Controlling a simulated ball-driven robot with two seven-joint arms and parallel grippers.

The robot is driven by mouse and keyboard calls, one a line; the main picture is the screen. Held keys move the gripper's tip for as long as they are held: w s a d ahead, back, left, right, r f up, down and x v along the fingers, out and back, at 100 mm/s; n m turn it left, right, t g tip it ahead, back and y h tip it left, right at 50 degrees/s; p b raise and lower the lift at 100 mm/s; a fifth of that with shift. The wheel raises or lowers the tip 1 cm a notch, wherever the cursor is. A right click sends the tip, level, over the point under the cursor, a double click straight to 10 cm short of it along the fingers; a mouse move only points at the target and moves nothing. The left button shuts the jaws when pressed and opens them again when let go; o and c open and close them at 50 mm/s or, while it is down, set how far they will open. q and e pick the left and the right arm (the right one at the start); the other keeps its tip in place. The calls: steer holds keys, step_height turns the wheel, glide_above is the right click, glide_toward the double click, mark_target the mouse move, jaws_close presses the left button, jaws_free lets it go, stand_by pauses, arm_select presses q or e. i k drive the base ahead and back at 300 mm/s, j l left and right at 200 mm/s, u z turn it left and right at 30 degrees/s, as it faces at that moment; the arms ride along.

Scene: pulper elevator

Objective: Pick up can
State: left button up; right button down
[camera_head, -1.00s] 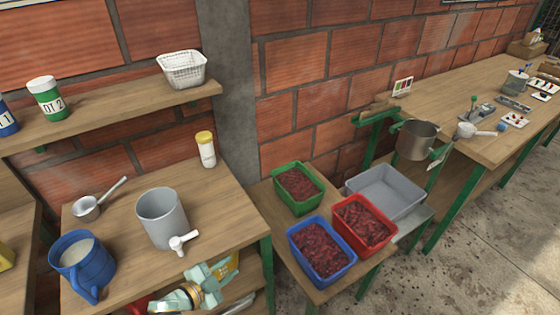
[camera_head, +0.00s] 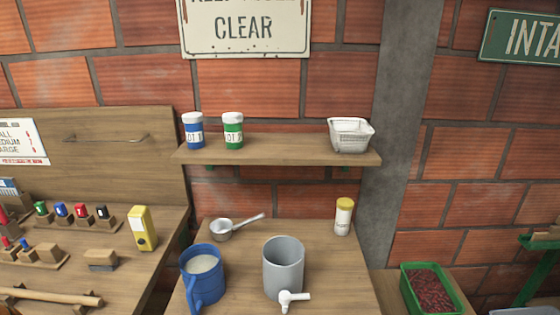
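Two small lidded cans stand upright side by side on the wall shelf (camera_head: 275,150). The left can (camera_head: 193,131) is blue with a white lid and a white lot label. The right can (camera_head: 232,131) is green with a white lid and a lot label. On the bench below stands a larger grey cylindrical vessel (camera_head: 283,265) with a white tap at its lower front. A blue jug (camera_head: 203,278) with pale contents stands to its left. Neither of my grippers shows in the head view.
A white basket (camera_head: 351,135) stands at the shelf's right end. A metal dipper (camera_head: 235,227) and a yellow-capped bottle (camera_head: 343,216) stand on the bench. A yellow device (camera_head: 142,228) is on the left bench. A green tub of red fruit (camera_head: 432,290) is at lower right.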

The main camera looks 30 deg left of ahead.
mark_target(201, 265)
steer(key=u, duration=0.4)
steer(key=j+u, duration=0.15)
steer(key=u, duration=0.6)
steer(key=i+j+u, duration=0.1)
steer(key=u, duration=0.3)
